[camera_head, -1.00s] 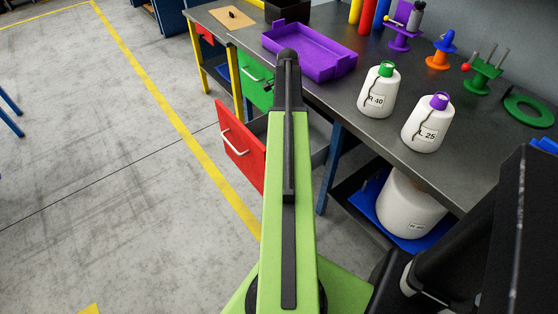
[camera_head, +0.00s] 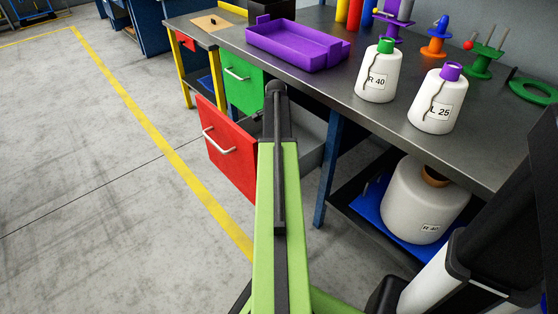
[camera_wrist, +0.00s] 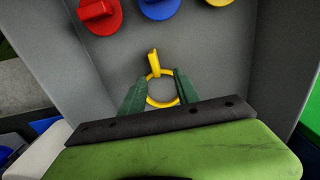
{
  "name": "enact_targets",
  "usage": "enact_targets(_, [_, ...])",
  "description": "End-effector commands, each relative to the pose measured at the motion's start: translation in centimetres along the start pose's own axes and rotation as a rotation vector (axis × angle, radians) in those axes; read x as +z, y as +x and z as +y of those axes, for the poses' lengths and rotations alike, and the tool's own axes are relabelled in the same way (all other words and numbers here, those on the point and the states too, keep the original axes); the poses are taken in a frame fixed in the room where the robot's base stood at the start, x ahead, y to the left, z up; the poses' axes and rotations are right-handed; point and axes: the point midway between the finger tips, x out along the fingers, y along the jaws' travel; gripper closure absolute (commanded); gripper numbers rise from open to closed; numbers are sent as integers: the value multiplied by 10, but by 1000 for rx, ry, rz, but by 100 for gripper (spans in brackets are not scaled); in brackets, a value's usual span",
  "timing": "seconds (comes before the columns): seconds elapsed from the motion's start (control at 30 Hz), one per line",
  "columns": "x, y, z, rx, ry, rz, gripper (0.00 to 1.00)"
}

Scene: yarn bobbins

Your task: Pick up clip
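A yellow clip (camera_wrist: 161,92), a ring with an upright tab at its top, shows in the wrist view on the grey floor of a drawer (camera_wrist: 215,60). My gripper (camera_wrist: 160,76) has its two dark green fingers on either side of the ring, spread apart. The fingers look close to the ring's sides; whether they touch it is hard to tell. In the head view my gripper and the clip are hidden behind my arm, which reaches over the open red-fronted drawer (camera_head: 228,150).
Red (camera_wrist: 100,14), blue (camera_wrist: 160,8) and yellow (camera_wrist: 219,2) pieces lie farther in. Drawer walls stand close on both sides. The bench holds a purple tray (camera_head: 297,45) and two labelled bobbins (camera_head: 380,76) (camera_head: 438,102). A larger bobbin (camera_head: 423,205) sits on the lower shelf.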

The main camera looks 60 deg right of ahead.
Motion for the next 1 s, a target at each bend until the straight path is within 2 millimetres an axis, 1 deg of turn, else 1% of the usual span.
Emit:
enact_targets(0.07, [1, 3, 0, 0, -1, 0, 62])
enact_targets(0.13, [2, 12, 1, 0, -1, 0, 62])
enact_targets(0.3, [6, 42, 5, 0, -1, 0, 62])
enact_targets(0.4, [6, 53, 4, 0, -2, 0, 62])
enact_targets(0.63, [6, 50, 4, 0, -2, 0, 62])
enact_targets(0.67, [6, 50, 4, 0, -2, 0, 64])
enact_targets(0.93, [6, 50, 4, 0, -3, 0, 99])
enact_targets(1.0, [6, 50, 4, 0, -3, 0, 100])
